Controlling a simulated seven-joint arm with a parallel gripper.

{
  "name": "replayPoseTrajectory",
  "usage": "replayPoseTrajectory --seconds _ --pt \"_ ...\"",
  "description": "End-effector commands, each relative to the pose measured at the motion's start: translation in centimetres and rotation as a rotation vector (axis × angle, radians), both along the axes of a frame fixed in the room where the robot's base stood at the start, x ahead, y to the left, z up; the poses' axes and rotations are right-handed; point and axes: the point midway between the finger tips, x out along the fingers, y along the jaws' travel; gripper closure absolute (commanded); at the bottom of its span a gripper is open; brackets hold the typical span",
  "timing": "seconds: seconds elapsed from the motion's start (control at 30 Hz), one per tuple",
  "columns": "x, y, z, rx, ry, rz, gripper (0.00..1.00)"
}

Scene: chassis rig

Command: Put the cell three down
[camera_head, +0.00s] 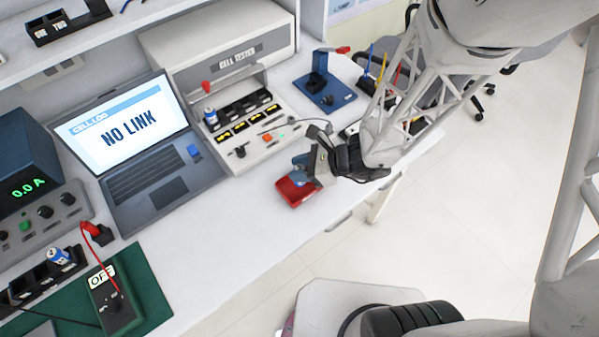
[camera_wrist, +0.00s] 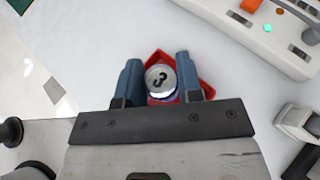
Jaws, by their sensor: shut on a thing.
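Cell three (camera_wrist: 159,77), a small can-like cell with a "3" on its pale top and a blue body, stands between the two blue fingers of my gripper (camera_wrist: 159,84) in the wrist view. My gripper (camera_head: 304,168) is shut on it. The red tray (camera_head: 287,194) lies on the bench near the front edge, directly under the fingers; its red rim also shows behind and beside the cell in the wrist view (camera_wrist: 207,87). Whether the cell's base touches the tray floor cannot be told. In the head view the fingers largely hide the cell.
The cell tester (camera_head: 245,125) stands behind the tray, with one cell (camera_head: 210,116) in its leftmost slot. A blue stand (camera_head: 323,95) is to the right. The laptop (camera_head: 135,150) reads "NO LINK". Another cell (camera_head: 59,256) sits in a black rack at the left. Bench left of the tray is clear.

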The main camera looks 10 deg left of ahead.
Motion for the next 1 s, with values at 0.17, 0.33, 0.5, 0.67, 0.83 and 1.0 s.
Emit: replayPoseTrajectory --seconds 0.17,0.33,0.5,0.67,0.83,1.0 --pt "0.0 0.0 -1.8 0.000 0.003 -0.001 0.93" --pt "0.0 0.0 -2.6 0.000 0.000 0.000 0.93" --pt "0.0 0.0 -2.7 0.000 -0.001 0.000 0.93" --pt "0.0 0.0 -2.7 0.000 0.000 -0.001 0.93" --pt "0.0 0.0 -3.0 0.000 -0.001 0.000 0.62" --pt "0.0 0.0 -3.0 0.000 -0.001 0.000 0.41"
